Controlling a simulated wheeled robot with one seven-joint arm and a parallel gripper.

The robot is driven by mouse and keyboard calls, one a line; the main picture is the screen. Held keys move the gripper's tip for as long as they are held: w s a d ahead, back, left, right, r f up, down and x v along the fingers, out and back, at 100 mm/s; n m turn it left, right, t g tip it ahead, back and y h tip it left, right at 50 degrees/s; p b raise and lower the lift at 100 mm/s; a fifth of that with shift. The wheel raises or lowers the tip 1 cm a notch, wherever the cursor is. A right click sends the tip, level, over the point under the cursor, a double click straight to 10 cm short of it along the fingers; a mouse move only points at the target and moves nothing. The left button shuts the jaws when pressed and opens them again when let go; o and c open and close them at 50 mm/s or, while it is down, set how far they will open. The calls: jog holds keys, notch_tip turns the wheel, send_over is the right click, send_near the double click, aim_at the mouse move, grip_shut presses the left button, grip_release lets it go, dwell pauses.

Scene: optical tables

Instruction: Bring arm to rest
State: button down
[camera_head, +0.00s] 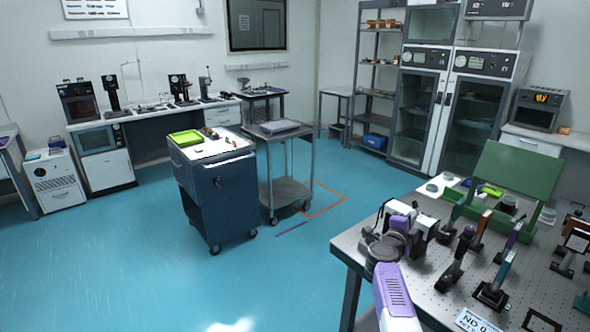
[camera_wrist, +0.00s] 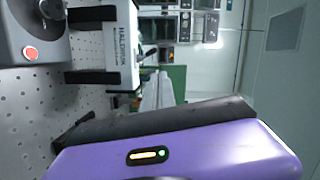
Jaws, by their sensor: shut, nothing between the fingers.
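My arm (camera_head: 395,292), purple and white, rises from the bottom of the head view over the near left corner of the optical table (camera_head: 350,246). Its far end is crowded among white and black devices there, so the fingers are hard to pick out. In the wrist view a purple housing with small yellow and green lights fills the bottom. A dark strip runs along it, and my gripper (camera_wrist: 66,138) shows as a dark tip at its left end. It is shut and empty. The table's perforated top also shows at the left of the wrist view (camera_wrist: 32,110).
A white lettered device (camera_wrist: 122,35) and a grey box with a red button (camera_wrist: 30,53) stand close by. Several posts and mounts and a green panel (camera_head: 512,178) crowd the table.

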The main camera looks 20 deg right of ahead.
jog(key=s+a+r+n+t+h, duration=0.1)
jog(key=s+a+r+n+t, duration=0.25)
jog(key=r, duration=0.45)
jog(key=s+a+f+n+t+y+b, duration=0.1)
jog(key=s+a+f+n+t+y, duration=0.35)
jog(key=s+a+n, duration=0.6)
jog(key=s+a+f+n+t+y+b, duration=0.1)
jog(key=s+a+f+n+t+y, duration=0.35)
jog(key=s+a, duration=0.8)
jog(key=s+a+f+n+g+y, duration=0.1)
jog(key=s+a, duration=0.3)
jog(key=s, duration=0.5)
jog(key=s+a+f+n+g+y+b, duration=0.1)
jog(key=s+a+n+g+y, duration=0.2)
jog(key=s, duration=0.7)
jog(key=s+a+f+n+g+y+b, duration=0.1)
jog(key=s+a+n+g+y, duration=0.1)
jog(key=s, duration=0.8)
jog(key=shift+s+a+f+n+g+y, duration=0.15)
jog(key=shift+a+f+n+g+y, duration=0.3)
jog(key=shift+a+n, duration=0.85)
jog(key=shift+r, duration=0.1)
